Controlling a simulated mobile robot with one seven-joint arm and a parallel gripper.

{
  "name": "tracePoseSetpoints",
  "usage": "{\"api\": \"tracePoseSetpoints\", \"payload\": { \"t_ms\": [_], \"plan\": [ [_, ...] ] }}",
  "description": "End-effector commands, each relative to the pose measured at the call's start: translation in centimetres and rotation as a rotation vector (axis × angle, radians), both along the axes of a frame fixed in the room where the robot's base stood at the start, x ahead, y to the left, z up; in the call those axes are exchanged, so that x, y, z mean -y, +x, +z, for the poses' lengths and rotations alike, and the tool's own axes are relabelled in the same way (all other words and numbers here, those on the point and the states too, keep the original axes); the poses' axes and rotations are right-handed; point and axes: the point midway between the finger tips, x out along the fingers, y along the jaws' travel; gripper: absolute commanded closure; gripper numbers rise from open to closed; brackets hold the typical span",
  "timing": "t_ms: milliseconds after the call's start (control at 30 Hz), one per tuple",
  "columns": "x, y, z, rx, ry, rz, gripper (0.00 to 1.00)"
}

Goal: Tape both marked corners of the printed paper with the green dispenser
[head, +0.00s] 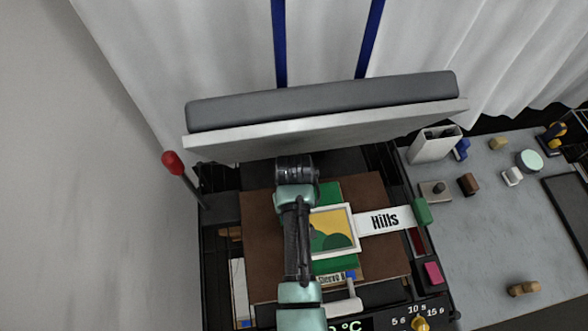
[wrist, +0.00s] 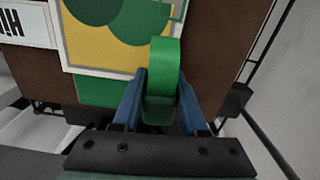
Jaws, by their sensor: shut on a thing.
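The printed paper (head: 335,230), a yellow and green hill picture with a white border, lies on a green piece (head: 329,193) over a brown sheet. It also shows in the wrist view (wrist: 105,61), upside down. My gripper (wrist: 157,100) is shut on the green dispenser (wrist: 164,62), held between blue fingers. The dispenser overlaps the paper's near right corner in the wrist view; I cannot tell whether it touches. A thin green outline (wrist: 172,9) marks part of the paper's right side. In the head view my arm covers the paper's left edge, and the dispenser is not distinguishable.
The raised press lid (head: 325,123) stands behind my gripper. A white "Hills" strip (head: 384,221) with a green end (head: 422,211) lies right of the paper. A red-knobbed lever (head: 172,162) stands at left. The grey table (head: 480,240) at right holds several small objects.

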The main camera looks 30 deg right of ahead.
Motion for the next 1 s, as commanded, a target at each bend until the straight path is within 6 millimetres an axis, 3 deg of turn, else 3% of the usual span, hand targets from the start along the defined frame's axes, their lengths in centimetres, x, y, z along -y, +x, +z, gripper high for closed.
{"api": "tracePoseSetpoints", "payload": {
  "t_ms": [100, 700, 1000],
  "plan": [
    [0.0, 0.1, 1.5, 0.002, 0.0, 0.0, 1.0],
    [0.1, 0.2, 6.0, 0.005, -0.001, -0.001, 1.0],
    [0.0, 0.4, 6.6, 0.012, -0.002, 0.0, 1.0]
  ]
}}
